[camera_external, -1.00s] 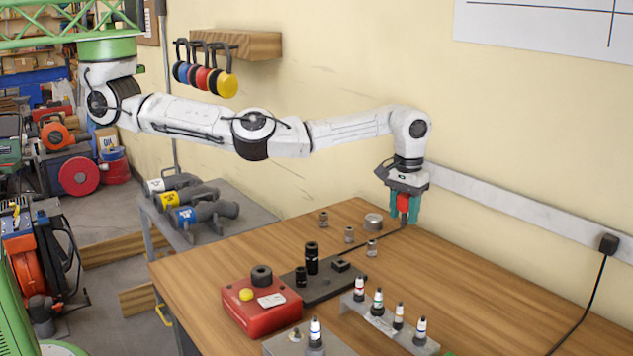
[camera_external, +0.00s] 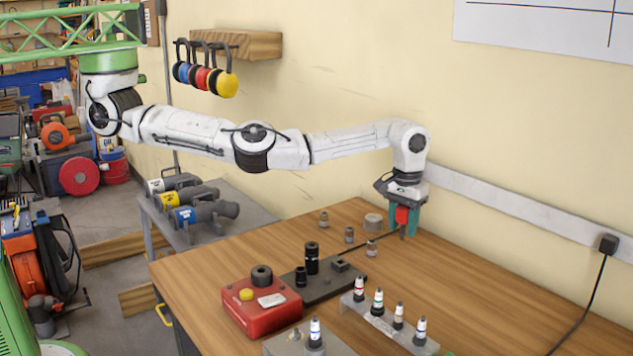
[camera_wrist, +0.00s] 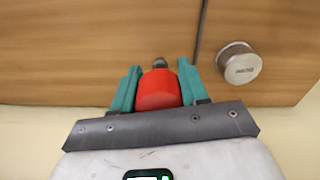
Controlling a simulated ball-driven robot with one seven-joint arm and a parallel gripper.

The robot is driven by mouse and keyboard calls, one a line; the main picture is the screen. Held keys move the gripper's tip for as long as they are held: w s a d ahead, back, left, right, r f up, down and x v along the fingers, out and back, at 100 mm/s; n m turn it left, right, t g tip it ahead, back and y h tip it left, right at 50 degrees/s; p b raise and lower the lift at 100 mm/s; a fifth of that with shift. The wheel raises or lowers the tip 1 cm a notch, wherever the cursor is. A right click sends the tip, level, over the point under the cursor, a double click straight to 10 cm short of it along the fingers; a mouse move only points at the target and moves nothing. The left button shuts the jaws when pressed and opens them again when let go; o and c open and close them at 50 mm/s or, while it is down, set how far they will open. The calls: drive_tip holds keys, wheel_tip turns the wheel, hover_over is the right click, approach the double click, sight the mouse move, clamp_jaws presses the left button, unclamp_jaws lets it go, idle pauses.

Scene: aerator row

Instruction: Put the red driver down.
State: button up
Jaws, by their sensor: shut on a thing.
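The red driver (camera_external: 402,215) is held between the teal fingers of my gripper (camera_external: 403,232), over the back right part of the wooden table near the wall. The fingertips are close to the tabletop; I cannot tell whether the driver touches it. In the wrist view the driver (camera_wrist: 158,90) sits between both fingers of my gripper (camera_wrist: 160,72), its dark tip pointing away from the palm toward the wood. Its lower end is largely hidden in the outside view.
A metal cylinder (camera_external: 373,222) stands just left of my gripper, also in the wrist view (camera_wrist: 239,62). Several small metal fittings (camera_external: 349,235) stand nearby. A black plate (camera_external: 325,287), red box (camera_external: 262,310) and bottle rack (camera_external: 390,328) are nearer the front.

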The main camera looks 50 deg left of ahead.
drive_tip(key=shift+f, duration=0.45)
drive_tip(key=o, duration=1.2)
wheel_tip(320, 180, up, 11)
drive_tip(key=shift+f, duration=0.1)
